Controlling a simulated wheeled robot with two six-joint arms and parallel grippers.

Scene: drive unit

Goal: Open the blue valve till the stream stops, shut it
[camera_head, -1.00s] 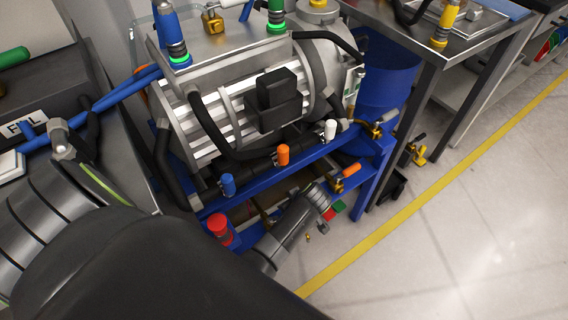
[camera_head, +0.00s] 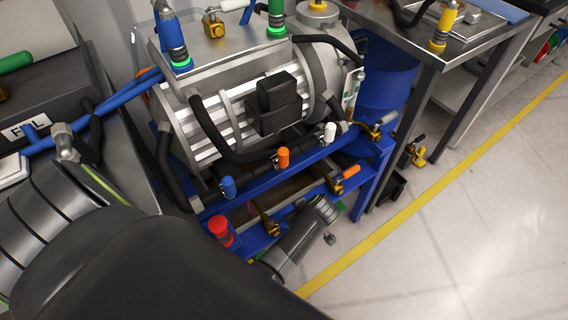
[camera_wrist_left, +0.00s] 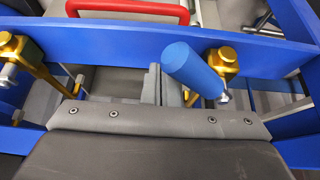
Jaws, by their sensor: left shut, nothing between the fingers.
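A valve with a thick blue handle (camera_wrist_left: 192,70) and a brass body (camera_wrist_left: 224,62) sits on the blue frame in the left wrist view. The handle slants toward the upper left from a metal nut. My left gripper's narrow grey fingers (camera_wrist_left: 160,88) are shut and empty, just left of the handle; contact cannot be told. In the head view my left gripper (camera_head: 324,208) reaches low beside the blue frame. A stream cannot be made out. My right gripper is not in view.
Blue, orange and white caps (camera_head: 283,157) line a dark pipe above. An orange-handled valve (camera_head: 347,174) is right of my gripper, a red knob (camera_head: 220,230) left. Blue frame rails (camera_wrist_left: 130,40) hem in the fingers. Open floor (camera_head: 450,240) lies right.

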